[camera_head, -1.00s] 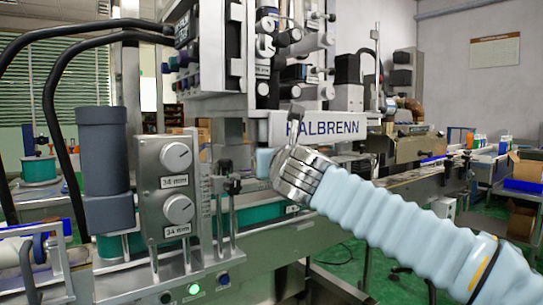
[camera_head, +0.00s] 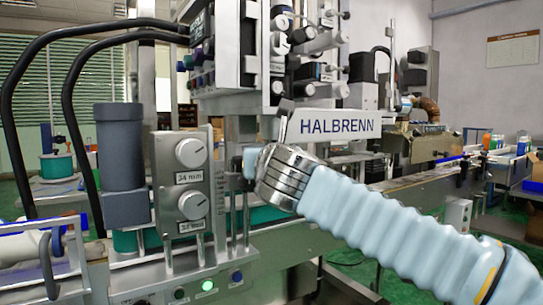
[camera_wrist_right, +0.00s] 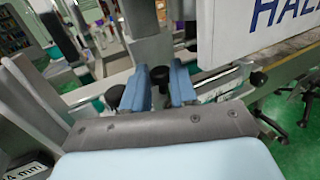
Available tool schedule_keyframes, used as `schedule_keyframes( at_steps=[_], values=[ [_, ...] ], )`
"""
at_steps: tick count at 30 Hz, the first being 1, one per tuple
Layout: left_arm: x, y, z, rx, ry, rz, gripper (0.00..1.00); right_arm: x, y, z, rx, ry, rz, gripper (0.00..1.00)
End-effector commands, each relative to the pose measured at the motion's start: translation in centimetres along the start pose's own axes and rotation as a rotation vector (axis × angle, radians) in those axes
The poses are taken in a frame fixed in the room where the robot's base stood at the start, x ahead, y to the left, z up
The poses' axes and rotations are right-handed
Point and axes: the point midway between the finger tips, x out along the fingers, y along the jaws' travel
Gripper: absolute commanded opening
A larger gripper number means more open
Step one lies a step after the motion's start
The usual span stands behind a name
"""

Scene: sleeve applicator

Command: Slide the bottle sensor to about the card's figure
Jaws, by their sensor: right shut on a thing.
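My right gripper (camera_head: 248,160) comes in from the right in the head view, at the dark fitting (camera_head: 234,167) beside the dial box. In the right wrist view its two blue fingers (camera_wrist_right: 160,88) are shut on a small black knob (camera_wrist_right: 160,76). The knob appears to belong to the bottle sensor, but the sensor's body is mostly hidden by the gripper. I cannot make out a scale or pointer at it. No card with a figure is readable. My left gripper is not in view.
A grey box with two dials (camera_head: 180,180), with mm labels, stands just left of the gripper. The white HALBRENN panel (camera_head: 340,126) is close above and right. A green lit button (camera_head: 208,286) is below.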

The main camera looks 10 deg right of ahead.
Motion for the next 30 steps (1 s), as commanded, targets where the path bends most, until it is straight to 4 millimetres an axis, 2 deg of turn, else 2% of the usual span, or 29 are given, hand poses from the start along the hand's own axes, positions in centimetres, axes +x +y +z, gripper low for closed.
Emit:
schedule_keyframes(
  at_steps=[2,3,7,23,26,30],
  values=[
    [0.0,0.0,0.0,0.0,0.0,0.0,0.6,0.1,-0.2,0.0,0.0,0.0,-0.005,0.0],
    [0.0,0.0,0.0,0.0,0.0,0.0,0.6,0.1,-0.3,0.0,-0.001,0.0,-0.006,0.29],
    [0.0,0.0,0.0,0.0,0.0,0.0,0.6,0.1,-0.3,0.1,-0.001,0.0,-0.006,0.48],
    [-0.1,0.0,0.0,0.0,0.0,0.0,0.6,0.2,-0.6,0.1,0.0,0.0,-0.007,0.49],
    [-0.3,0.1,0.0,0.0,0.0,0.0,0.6,0.7,-1.6,0.1,-0.002,0.001,-0.009,0.49],
    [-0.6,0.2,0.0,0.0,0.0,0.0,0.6,1.7,-4.2,0.1,-0.001,0.002,-0.014,0.49]
  ],
)
